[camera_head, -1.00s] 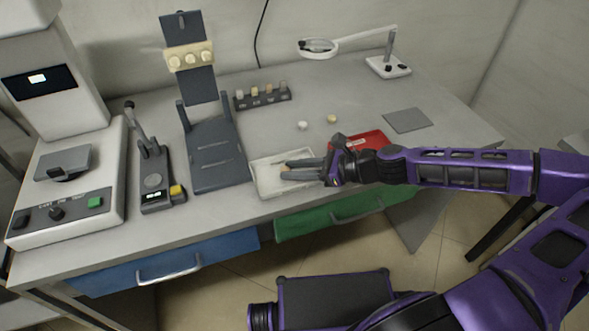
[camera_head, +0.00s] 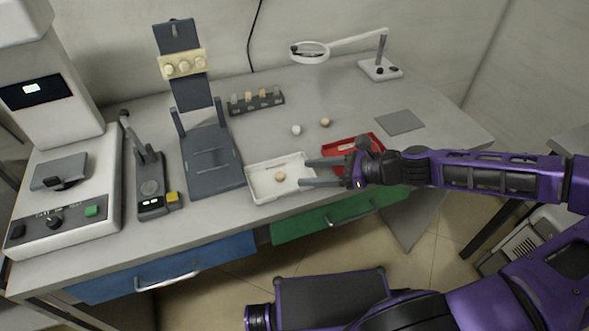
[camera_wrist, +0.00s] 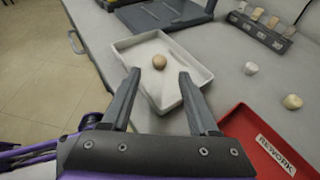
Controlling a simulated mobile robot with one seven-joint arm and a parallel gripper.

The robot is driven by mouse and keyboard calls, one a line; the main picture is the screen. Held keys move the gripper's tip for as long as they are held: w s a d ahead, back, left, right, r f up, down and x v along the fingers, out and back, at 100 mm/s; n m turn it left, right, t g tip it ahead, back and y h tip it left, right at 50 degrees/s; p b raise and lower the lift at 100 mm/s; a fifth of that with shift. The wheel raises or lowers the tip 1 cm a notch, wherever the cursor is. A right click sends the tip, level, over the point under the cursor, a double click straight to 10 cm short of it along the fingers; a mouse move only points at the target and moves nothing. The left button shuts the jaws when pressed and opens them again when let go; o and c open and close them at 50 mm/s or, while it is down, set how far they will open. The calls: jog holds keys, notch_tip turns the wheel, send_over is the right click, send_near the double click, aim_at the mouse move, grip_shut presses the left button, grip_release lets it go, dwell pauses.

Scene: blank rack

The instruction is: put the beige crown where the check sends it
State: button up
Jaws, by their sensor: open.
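A small tan-beige crown (camera_head: 280,177) lies in the white tray (camera_head: 262,197), near its middle. In the wrist view, the crown (camera_wrist: 159,62) is ahead of my fingertips, with the tray (camera_wrist: 127,43) around it. My gripper (camera_head: 304,172) is open and empty, its fingers pointing left over the tray's right side. A gap separates the fingertips from the crown. A white crown (camera_head: 296,129) and a yellowish crown (camera_head: 325,122) lie loose on the table behind the tray.
The red tray (camera_head: 338,143), labelled REWORK in the wrist view (camera_wrist: 275,150), is right of the white tray, partly under my gripper. Behind stand a shade rack (camera_head: 257,104) and ring magnifier (camera_head: 310,52). A dark stand (camera_head: 210,165) is left. A grey mat (camera_head: 400,122) lies right.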

jog(key=p+v, duration=0.1)
jog(key=v, duration=0.4)
jog(key=shift+s+d+r, duration=0.1)
jog(key=shift+d+r, duration=0.05)
jog(key=shift+d, duration=0.15)
